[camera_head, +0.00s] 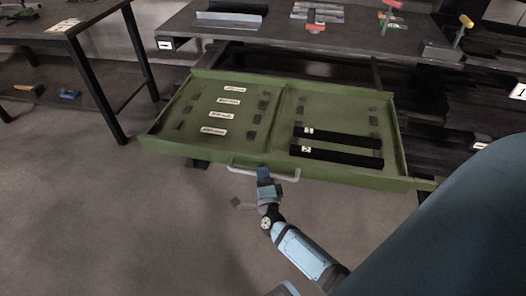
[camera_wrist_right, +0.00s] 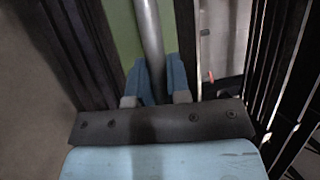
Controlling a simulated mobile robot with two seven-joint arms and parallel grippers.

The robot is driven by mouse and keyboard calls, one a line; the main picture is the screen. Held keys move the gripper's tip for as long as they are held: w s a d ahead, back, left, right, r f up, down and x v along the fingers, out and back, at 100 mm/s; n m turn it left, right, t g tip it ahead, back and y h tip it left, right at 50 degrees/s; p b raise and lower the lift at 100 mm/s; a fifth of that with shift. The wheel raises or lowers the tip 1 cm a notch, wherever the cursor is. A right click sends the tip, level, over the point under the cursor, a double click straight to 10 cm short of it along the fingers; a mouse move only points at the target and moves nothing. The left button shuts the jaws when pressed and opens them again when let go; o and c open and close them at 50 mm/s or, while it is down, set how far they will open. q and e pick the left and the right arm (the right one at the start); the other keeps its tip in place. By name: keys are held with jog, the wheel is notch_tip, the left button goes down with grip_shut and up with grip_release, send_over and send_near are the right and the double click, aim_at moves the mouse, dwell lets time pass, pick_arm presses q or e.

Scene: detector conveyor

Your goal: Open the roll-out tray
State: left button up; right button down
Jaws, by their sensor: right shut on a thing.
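The green roll-out tray (camera_head: 235,148) extends out from under the dark workbench, with its inside in view. A pale bar handle (camera_head: 288,178) runs along its front face. My right gripper (camera_head: 264,174) is at the middle of this handle and shut on it. In the right wrist view, the blue fingers (camera_wrist_right: 160,80) sit on both sides of the grey handle bar (camera_wrist_right: 149,30), with the green tray front behind. My left gripper is not in view.
The tray holds two black bars (camera_head: 337,157) on its right side and several white labels on its left. The workbench (camera_head: 330,40) above carries metal parts and tools. Another table (camera_head: 75,22) stands at the left. The floor (camera_head: 130,220) in front is clear.

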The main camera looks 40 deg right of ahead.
jog(key=c, duration=1.1)
grip_release()
